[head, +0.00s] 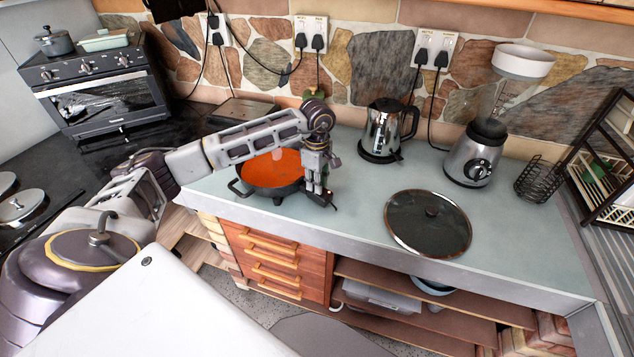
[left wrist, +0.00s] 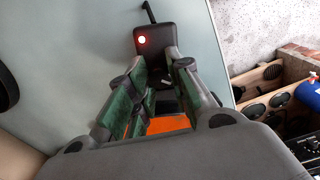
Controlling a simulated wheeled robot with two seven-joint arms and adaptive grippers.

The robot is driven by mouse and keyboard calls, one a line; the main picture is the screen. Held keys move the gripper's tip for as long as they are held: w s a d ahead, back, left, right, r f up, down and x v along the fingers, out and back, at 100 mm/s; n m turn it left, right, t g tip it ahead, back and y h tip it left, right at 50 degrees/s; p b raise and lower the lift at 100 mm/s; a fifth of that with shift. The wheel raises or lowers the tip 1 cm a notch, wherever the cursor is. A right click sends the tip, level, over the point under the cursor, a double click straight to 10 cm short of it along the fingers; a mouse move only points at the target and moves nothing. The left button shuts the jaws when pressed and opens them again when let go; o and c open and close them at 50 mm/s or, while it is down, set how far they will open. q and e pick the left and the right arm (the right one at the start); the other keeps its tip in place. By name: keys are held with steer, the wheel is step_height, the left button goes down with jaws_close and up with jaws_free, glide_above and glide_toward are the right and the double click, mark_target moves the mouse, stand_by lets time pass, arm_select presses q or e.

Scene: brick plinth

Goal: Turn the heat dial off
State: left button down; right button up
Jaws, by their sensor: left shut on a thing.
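An orange electric pan (head: 268,170) with a dark rim stands on the pale green counter (head: 350,215). Its black control box (head: 328,202) sticks out on the pan's right side. In the left wrist view the control box (left wrist: 160,38) shows a lit red light and a short black cord. My left gripper (head: 317,185) points down over the box beside the pan. In the left wrist view its green-padded fingers (left wrist: 158,76) are closed on the heat dial at the box, and they mostly hide the dial. Its pointer setting cannot be read. My right gripper is not in view.
A glass lid (head: 428,222) lies on the counter to the right. A kettle (head: 386,130), a blender (head: 477,150) and a wire basket (head: 537,180) stand farther back. Black cords hang from the wall sockets. The counter between pan and lid is clear.

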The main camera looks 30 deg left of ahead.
arm_select(q)
steer(key=shift+n, duration=0.3)
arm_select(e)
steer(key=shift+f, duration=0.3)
arm_select(q)
steer(key=shift+n+b, duration=0.95)
steer(key=shift+n, duration=0.55)
steer(key=n+b, duration=0.1)
steer(key=n, duration=0.1)
steer(key=shift+n+b, duration=0.3)
steer(key=shift+n+t+b, duration=0.3)
steer(key=shift+n, duration=0.5)
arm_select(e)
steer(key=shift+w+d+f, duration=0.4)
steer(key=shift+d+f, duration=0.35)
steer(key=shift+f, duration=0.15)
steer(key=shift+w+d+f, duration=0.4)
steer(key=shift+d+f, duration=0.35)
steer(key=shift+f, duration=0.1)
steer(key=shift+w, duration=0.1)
